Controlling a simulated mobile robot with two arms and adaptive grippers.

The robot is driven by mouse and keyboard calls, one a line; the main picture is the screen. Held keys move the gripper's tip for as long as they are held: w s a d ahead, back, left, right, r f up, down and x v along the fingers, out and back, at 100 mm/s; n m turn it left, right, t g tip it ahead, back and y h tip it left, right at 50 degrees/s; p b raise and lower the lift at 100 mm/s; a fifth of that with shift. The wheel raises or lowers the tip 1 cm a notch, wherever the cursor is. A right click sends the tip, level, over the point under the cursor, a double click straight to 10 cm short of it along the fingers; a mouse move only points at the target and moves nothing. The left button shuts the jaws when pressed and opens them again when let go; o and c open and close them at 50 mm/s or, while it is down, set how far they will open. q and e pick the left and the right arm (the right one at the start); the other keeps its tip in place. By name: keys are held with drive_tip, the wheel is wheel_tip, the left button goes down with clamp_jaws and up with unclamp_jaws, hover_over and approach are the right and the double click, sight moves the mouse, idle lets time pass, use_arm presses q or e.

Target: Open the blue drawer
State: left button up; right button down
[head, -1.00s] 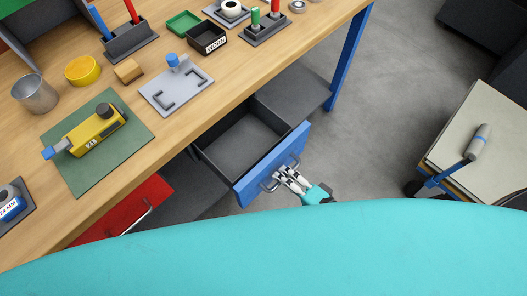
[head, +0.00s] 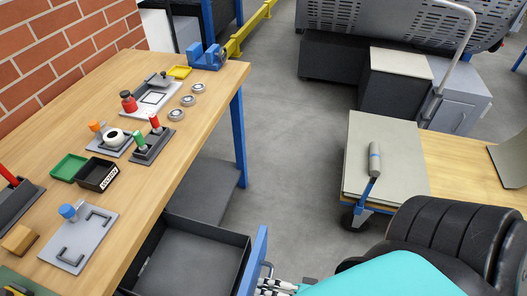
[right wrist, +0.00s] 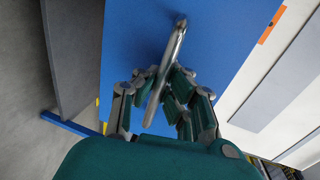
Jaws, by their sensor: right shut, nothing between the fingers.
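The blue drawer stands pulled out from under the workbench, its dark inside empty (head: 190,258). Its blue front (head: 253,262) shows near the bottom edge of the head view and fills much of the right wrist view (right wrist: 215,45). The metal handle (right wrist: 174,60) crosses the middle of the right wrist view. My right gripper (head: 272,284) is at the handle, partly cut off by the picture's bottom edge. Its fingers (right wrist: 163,88) are shut beside the handle bar; whether they touch it I cannot tell. My left gripper is not in view.
The wooden workbench (head: 150,180) carries trays, holders and small parts. Its blue leg (head: 239,140) stands beyond the drawer. Grey floor (head: 285,150) is clear between bench and trolley.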

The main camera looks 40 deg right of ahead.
drive_tip(key=c, duration=1.4)
unclamp_jaws()
drive_tip(key=shift+s, duration=0.1)
drive_tip(key=v, duration=1.1)
drive_tip(key=shift+s+d, duration=0.3)
